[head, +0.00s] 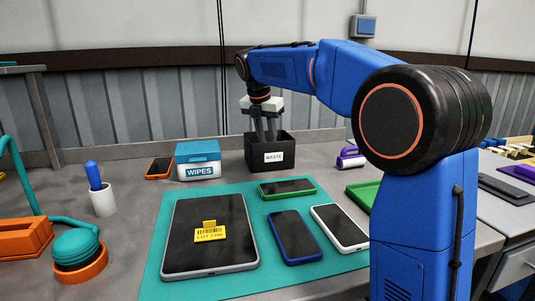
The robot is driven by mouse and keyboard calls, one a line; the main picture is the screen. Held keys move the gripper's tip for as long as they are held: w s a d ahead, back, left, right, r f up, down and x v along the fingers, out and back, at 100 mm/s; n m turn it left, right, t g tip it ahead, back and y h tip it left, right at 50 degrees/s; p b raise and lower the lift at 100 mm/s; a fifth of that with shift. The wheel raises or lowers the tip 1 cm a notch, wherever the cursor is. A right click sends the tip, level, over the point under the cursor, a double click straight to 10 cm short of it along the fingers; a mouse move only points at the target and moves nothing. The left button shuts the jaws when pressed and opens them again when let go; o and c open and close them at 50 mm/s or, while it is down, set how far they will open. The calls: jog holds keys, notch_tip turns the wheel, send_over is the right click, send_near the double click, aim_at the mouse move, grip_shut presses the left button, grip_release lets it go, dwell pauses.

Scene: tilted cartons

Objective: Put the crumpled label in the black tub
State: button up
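The black tub (257,157), marked WASTE, stands upright at the back of the bench, just behind the teal mat. My gripper (266,132) points down over the tub, with its fingers reaching down to its opening. The fingertips are hidden by the tub's front wall, so I cannot tell whether they hold anything or how far apart they are. A yellow label (210,233) printed with a barcode and lot text lies on the dark screen of the large tablet, with a small piece sticking up at its top. No other label shows; the tub's inside is hidden.
The tablet (180,240) and several phones lie on the teal mat (265,262). A WIPES box (198,168) stands left of the tub, with an orange phone (159,168) beside it. A purple-and-white item (350,158) and a green tray (359,196) are to the right.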

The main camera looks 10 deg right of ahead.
jog(key=shift+f, duration=2.25)
jog(key=shift+f, duration=0.15)
jog(key=o, duration=1)
jog(key=v, duration=1.2)
jog(key=shift+s, duration=0.1)
